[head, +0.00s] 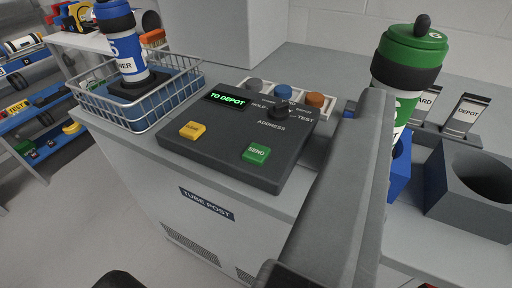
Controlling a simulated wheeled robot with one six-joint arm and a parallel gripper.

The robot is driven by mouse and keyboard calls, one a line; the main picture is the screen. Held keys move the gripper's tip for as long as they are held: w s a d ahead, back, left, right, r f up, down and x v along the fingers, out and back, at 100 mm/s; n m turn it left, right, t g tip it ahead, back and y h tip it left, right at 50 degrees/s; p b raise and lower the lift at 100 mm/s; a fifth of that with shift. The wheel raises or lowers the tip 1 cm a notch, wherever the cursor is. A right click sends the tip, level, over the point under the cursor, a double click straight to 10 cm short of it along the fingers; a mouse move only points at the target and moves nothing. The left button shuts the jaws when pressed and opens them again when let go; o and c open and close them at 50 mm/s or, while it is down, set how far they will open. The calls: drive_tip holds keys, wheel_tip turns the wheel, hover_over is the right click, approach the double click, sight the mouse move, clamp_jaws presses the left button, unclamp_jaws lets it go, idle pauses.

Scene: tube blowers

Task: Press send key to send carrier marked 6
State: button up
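The green SEND key (256,153) is at the front right of the dark control panel (225,150). The panel's display (227,98) reads TO DEPOT. A black ADDRESS knob (278,110) is behind the SEND key. A carrier with a green lid (413,50) and dark collar stands upright at the right; its mark is mostly hidden by a grey bar in front. Dark parts at the bottom edge, probably of my gripper (200,280), are cut off by the frame. They are apart from the SEND key, and their opening does not show.
A yellow key (192,130) is left of SEND. A wire basket (132,112) holds a blue-lidded carrier (122,42) marked 5. The long grey bar (340,190) rises right of the panel. A grey round-holed receptacle (445,195) is at far right. Shelves (40,95) stand at left.

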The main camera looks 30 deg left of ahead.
clamp_jaws()
idle(1.7)
